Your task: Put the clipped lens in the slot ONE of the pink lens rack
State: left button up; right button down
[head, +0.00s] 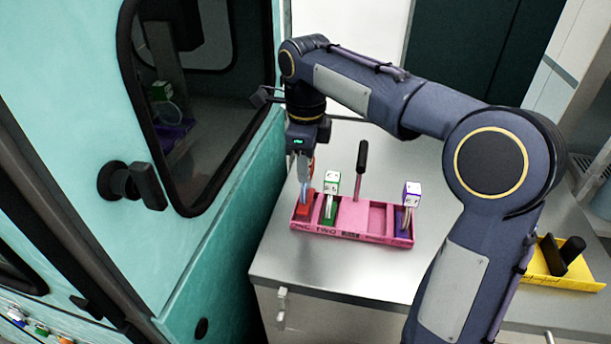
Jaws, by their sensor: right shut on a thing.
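The pink lens rack (345,234) stands on the grey counter, with slot labels along its front; TWO is legible. My right gripper (305,178) points down over the leftmost compartment and is shut on the clipped lens (315,188), which is mostly hidden by the fingers. The lens's lower part is at the red area (302,210) of that compartment; I cannot tell whether it is seated. A green-and-white clipped lens (332,182) stands upright in slot TWO. A purple-and-white one (411,194) stands in the rightmost compartment. My left gripper is not in view.
A dark handle (361,157) rises from behind the rack's middle. A teal cabinet (205,245) with a dark window and a black knob (148,185) stands close at left. A yellow tray (570,274) with a black object lies at right. The counter (340,276) before the rack is clear.

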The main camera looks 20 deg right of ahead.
jog(key=shift+f, duration=1.45)
jog(key=shift+s, duration=0.1)
jog(key=shift+f, duration=0.2)
jog(key=c, duration=1)
grip_release()
jog(key=shift+r, duration=0.1)
notch_tip(320, 180, up, 12)
jog(key=shift+r+p, duration=0.15)
jog(key=shift+p, duration=0.6)
